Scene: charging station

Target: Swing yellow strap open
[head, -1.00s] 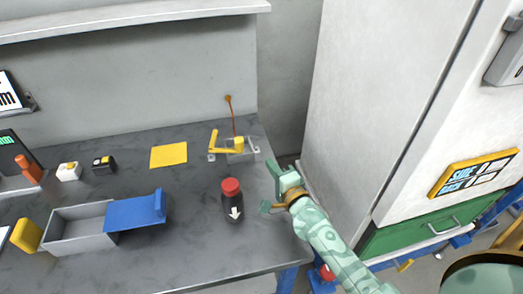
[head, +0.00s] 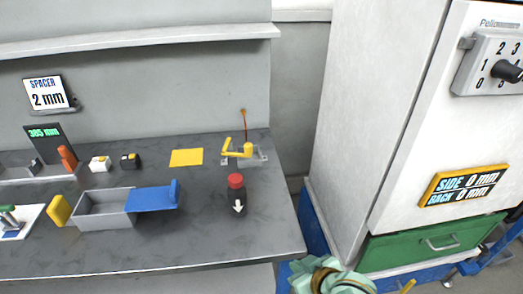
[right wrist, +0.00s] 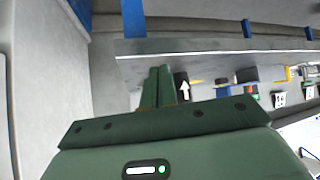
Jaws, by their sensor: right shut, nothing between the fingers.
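The yellow strap (head: 236,152) sits on a small grey metal fixture (head: 257,160) at the back right of the bench. Its arm lies across to the left of a yellow block, with its left end raised. A thin cord with an orange tip rises behind it. My right gripper (head: 328,276) is at the bottom of the head view, low off the bench's right front corner and well apart from the strap. In the right wrist view its green fingers (right wrist: 156,88) are together and empty. I cannot identify the strap there. My left gripper is not in view.
A red-capped dark bottle (head: 237,194) stands in front of the strap. A yellow square (head: 186,157) lies left of it. A grey box with a blue lid (head: 150,198) is further left. A cabinet with a green drawer (head: 420,246) stands right of the bench.

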